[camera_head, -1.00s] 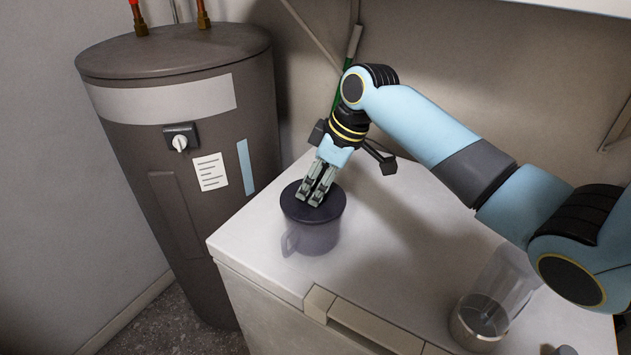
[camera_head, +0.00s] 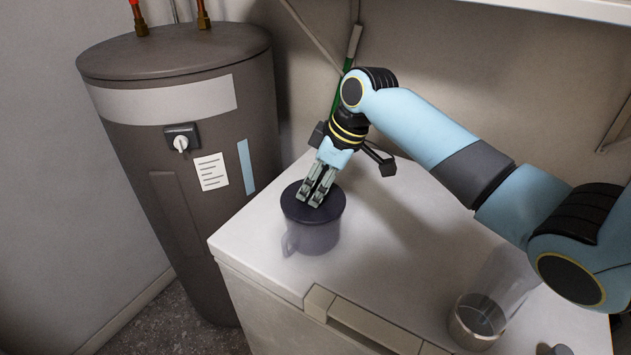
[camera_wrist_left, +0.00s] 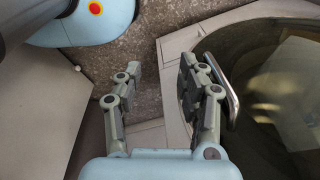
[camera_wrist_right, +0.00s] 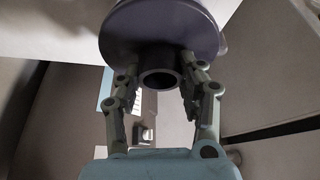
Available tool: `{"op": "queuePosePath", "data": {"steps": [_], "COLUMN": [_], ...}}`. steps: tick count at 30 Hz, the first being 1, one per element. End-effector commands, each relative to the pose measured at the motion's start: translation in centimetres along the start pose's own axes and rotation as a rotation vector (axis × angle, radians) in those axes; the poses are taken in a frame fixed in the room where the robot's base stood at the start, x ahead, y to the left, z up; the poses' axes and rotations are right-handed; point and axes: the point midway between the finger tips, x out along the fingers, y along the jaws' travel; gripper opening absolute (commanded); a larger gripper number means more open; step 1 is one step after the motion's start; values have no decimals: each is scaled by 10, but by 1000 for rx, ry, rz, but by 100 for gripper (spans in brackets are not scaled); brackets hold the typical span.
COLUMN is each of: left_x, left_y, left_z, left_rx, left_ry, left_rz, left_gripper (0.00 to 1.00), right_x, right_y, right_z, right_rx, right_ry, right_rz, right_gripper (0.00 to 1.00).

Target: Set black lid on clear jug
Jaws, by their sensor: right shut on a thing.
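The black lid (camera_head: 296,207) sits on top of the clear jug (camera_head: 318,238), covering its mouth; whether it is fully seated I cannot tell. The jug stands upright on the white machine top, its handle toward the lower left. My right gripper (camera_head: 314,197) comes down from above and is shut on the lid's knob. In the right wrist view the lid (camera_wrist_right: 125,38) fills the top, and its round hollow knob (camera_wrist_right: 158,80) is between the fingers (camera_wrist_right: 160,88). My left gripper (camera_wrist_left: 163,75) is open and empty, beside a round glass door (camera_wrist_left: 275,100); it is not in the head view.
A brown water heater (camera_head: 205,225) stands at the left. The top is clear between the jug and that container.

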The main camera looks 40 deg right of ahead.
Motion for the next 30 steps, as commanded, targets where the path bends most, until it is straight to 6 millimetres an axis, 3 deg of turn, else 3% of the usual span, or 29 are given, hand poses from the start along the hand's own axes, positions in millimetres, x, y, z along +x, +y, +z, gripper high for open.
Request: {"op": "queuePosePath", "data": {"steps": [29,30], "left_x": [4,5], "left_y": [0,0], "left_z": [1,1], "left_rx": [0,0], "left_ry": [-1,-1], "left_rz": [0,0], "left_gripper": [40,40], "right_x": [11,11], "right_y": [0,0], "right_z": [4,4], "right_rx": [1,1], "right_ry": [0,0], "right_rz": [0,0], "right_gripper": [5,40]}}
